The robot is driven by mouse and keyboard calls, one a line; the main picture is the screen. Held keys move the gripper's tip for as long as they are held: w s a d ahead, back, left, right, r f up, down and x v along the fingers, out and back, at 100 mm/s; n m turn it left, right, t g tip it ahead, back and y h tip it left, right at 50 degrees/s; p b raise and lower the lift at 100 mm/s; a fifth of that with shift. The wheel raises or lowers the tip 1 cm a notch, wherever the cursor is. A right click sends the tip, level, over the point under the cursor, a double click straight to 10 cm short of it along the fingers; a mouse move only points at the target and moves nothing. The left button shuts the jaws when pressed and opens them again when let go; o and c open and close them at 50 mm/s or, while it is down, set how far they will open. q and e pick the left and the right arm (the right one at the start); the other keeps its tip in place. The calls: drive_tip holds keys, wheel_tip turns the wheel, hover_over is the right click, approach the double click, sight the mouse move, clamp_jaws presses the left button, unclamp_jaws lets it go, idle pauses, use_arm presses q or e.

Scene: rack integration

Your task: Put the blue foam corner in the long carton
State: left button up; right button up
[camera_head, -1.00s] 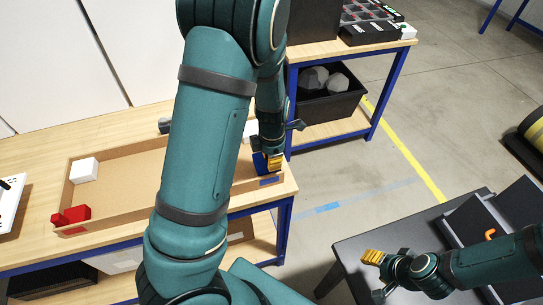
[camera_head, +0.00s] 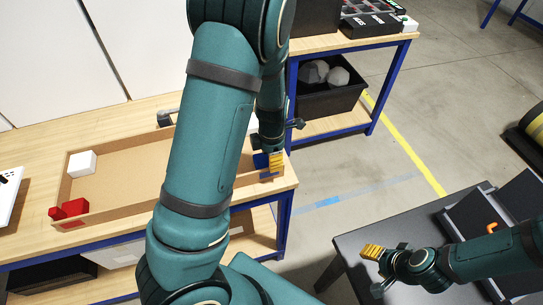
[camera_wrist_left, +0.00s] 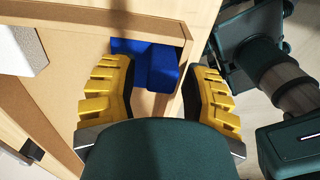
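The blue foam corner (camera_wrist_left: 158,66) sits in the right front corner of the long carton (camera_wrist_left: 186,36), against its walls. In the head view the foam corner (camera_head: 261,160) is partly hidden by my left gripper (camera_head: 277,161). In the left wrist view the yellow fingers of my left gripper (camera_wrist_left: 160,78) are spread apart at either side of the blue foam, with no clear grip on it. The long carton (camera_head: 118,206) lies on the wooden table, its middle hidden by my left arm. My right gripper (camera_head: 372,252) is over the dark table, its finger gap unclear.
A red foam corner (camera_head: 72,208) and a white one (camera_head: 82,163) sit at the carton's left end. Another white block (camera_wrist_left: 20,48) shows in the wrist view. A black bin (camera_head: 330,98) with grey lumps stands on the shelf behind. An open dark case (camera_head: 480,220) lies on the right table.

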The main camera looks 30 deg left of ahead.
use_arm(q)
wheel_tip(320, 180, up, 12)
idle(0.6)
idle(0.6)
